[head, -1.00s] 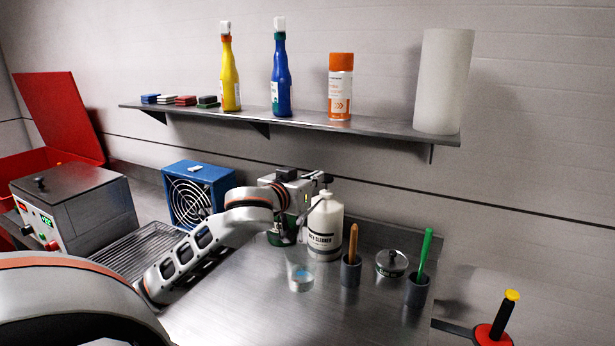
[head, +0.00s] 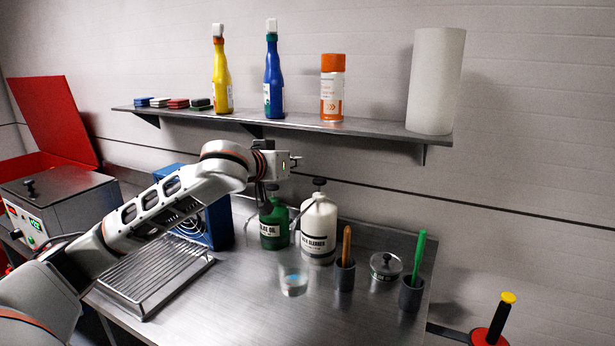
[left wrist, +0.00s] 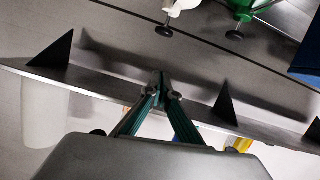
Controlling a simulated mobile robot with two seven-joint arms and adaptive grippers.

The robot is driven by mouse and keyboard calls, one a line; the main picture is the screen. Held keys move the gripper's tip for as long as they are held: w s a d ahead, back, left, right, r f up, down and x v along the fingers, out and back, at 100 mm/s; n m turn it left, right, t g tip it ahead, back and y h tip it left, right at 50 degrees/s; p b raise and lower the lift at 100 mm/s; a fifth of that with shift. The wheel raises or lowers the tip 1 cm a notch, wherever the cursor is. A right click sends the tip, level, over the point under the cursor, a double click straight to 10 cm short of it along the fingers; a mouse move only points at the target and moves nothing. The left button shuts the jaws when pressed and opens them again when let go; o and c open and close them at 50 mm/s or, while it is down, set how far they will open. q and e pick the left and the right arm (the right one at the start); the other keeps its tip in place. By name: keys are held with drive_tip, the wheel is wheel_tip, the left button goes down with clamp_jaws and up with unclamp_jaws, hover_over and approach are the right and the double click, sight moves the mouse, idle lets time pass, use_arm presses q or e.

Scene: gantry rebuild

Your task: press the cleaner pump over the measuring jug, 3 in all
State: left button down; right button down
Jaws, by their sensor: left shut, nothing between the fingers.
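The cleaner bottle (head: 318,232), white with black lettering, stands upright on the steel counter in the head view. Its dark pump head (head: 319,183) is clear of my gripper; the pump also shows in the left wrist view (left wrist: 165,30). The clear measuring jug (head: 293,281) stands in front of the bottle, with a little bluish liquid low in it. My left gripper (head: 298,161) is above and slightly left of the pump, shut and empty. Its fingertips meet in the left wrist view (left wrist: 160,92). My right gripper is out of view.
A green olive oil pump bottle (head: 274,226) stands left of the cleaner. The wall shelf (head: 380,135) is just above my left gripper. A blue fan box (head: 218,222) and wire rack (head: 155,272) are left; brush cups (head: 345,273) and a lidded pot (head: 386,265) are right.

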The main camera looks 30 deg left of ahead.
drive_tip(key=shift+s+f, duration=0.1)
use_arm(q)
hover_over(320, 182)
drive_tip(key=a, duration=0.2)
wheel_tip(320, 182, down, 3)
drive_tip(key=shift+s+d+f+p, duration=0.1)
drive_tip(key=shift+s+f, duration=0.05)
drive_tip(key=shift+f, duration=0.45)
drive_tip(key=shift+s+d+f+p, duration=0.1)
drive_tip(key=shift+s+f+p, duration=0.1)
drive_tip(key=shift+f, duration=0.4)
drive_tip(key=shift+s+d+f+p, duration=0.1)
drive_tip(key=shift+s+f, duration=0.05)
drive_tip(key=shift+f, duration=0.45)
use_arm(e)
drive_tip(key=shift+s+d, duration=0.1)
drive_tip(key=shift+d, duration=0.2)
